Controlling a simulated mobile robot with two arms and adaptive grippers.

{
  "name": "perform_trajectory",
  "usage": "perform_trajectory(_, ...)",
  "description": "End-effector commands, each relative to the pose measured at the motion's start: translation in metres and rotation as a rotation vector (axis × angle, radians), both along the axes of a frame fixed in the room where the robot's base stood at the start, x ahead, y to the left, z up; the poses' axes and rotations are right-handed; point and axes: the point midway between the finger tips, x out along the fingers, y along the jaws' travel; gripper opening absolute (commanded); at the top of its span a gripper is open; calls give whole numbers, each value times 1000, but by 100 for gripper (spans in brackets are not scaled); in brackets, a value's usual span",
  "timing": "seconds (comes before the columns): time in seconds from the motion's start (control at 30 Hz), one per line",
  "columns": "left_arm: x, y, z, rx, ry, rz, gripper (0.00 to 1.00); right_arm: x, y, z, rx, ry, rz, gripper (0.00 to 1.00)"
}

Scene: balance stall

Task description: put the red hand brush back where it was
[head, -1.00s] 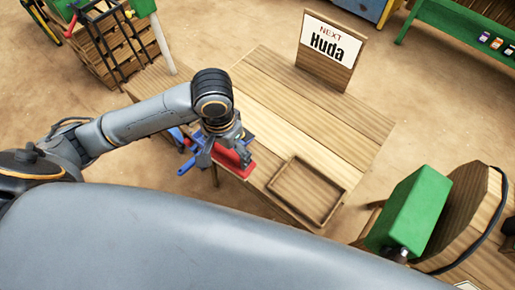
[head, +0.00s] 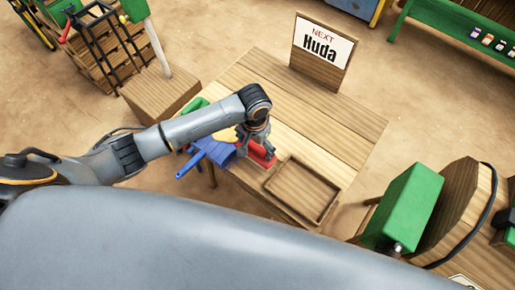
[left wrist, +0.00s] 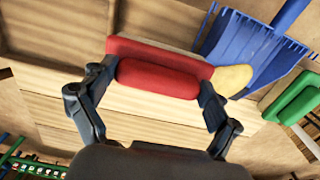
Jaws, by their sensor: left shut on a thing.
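The red hand brush (head: 262,153) is between the fingers of my left gripper (head: 254,145), over the near left part of the wooden table (head: 325,120). In the left wrist view the gripper (left wrist: 158,82) is shut on the red brush (left wrist: 158,77), one finger at each end. I cannot tell whether the brush touches the table. In the head view the arm and gripper hide part of it. A blue dustpan (head: 214,151) lies left of the gripper, and also shows in the left wrist view (left wrist: 250,48). My right gripper is not in view.
An empty shallow wooden tray (head: 288,208) lies right of the brush. A yellow item (left wrist: 233,79) is beside the dustpan and a green item (left wrist: 296,97) beyond. A name sign (head: 321,48) stands at the table's back.

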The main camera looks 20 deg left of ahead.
Motion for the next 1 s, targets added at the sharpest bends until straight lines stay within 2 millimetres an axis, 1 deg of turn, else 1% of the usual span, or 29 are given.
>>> perform_trajectory(0.03,4,-2,-3,-1,-1,2,60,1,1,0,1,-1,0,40)
perform_trajectory(0.27,14,-5,-16,0,-1,1,60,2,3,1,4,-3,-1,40)
perform_trajectory(0.3,12,-5,-24,1,2,1,60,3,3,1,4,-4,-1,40)
perform_trajectory(0.4,12,-5,-38,0,0,2,60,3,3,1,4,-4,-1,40)
perform_trajectory(0.47,12,-5,-43,0,-1,2,60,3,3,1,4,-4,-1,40)
perform_trajectory(0.87,12,-4,-48,-1,-2,1,60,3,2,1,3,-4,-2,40)
perform_trajectory(0.9,12,-4,-48,0,-1,1,95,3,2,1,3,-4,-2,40)
perform_trajectory(0.93,12,-4,-48,0,-1,1,100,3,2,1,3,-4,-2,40)
perform_trajectory(1.0,12,-4,-48,0,-1,1,100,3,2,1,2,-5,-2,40)
